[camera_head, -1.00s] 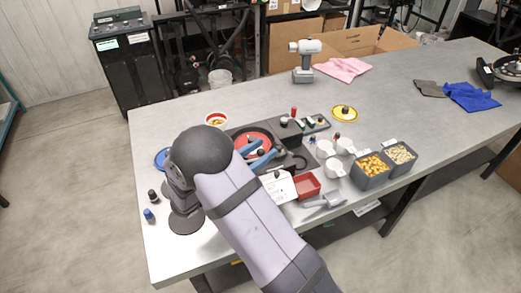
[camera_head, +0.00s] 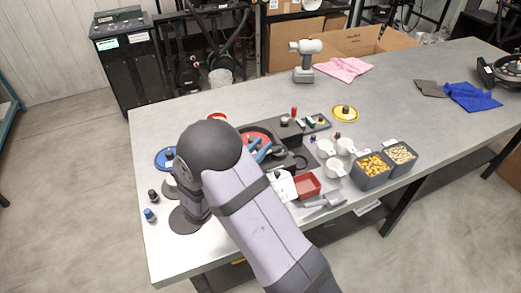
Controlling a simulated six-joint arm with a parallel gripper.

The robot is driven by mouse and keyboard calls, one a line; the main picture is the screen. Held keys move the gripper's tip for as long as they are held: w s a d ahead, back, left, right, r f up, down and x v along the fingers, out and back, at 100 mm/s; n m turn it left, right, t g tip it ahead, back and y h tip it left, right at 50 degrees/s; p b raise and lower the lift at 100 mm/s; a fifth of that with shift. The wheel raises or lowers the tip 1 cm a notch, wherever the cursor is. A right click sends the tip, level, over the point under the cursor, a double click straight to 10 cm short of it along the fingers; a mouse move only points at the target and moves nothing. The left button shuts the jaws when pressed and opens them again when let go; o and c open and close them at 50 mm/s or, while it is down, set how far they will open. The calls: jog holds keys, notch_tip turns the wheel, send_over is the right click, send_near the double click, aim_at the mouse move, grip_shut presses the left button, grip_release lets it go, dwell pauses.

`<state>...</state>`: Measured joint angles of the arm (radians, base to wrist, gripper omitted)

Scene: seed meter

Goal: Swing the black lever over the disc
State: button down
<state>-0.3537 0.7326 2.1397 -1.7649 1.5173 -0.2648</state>
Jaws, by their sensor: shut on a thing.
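The red disc (camera_head: 255,135) sits in the dark seed meter housing (camera_head: 297,141) near the middle of the table, partly hidden by my arm. My gripper (camera_head: 264,151) shows as blue fingers over the near right part of the disc. It is shut on the black lever (camera_head: 280,153), of which only a small dark part shows by the fingertips. The lever's pivot and the lower left of the disc are hidden behind my arm.
A red tray (camera_head: 307,186), a white card (camera_head: 282,185), white cups (camera_head: 335,167) and dark seed bins (camera_head: 371,170) stand close on the right.

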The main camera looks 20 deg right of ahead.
jog(key=w+n+t+y, duration=0.1)
jog(key=n+t, duration=0.1)
jog(key=w+n+t+y+b, duration=0.1)
jog(key=t+y, duration=0.1)
jog(key=shift+a+f+n+y+b, duration=0.1)
jog(key=shift+a+n+y+b, duration=0.05)
jog(key=shift+n+y+b, duration=0.2)
jog(key=shift+w+a+n+t+y+b, duration=0.2)
jog(key=shift+w+n+t+y, duration=0.1)
jog(key=shift+n+t+y, duration=0.3)
jog(key=shift+w+a+n+t+y+b, duration=0.1)
jog(key=shift+w+n+t+y+b, duration=0.2)
jog(key=shift+y, duration=0.35)
jog(key=c, duration=1.6)
grip_release()
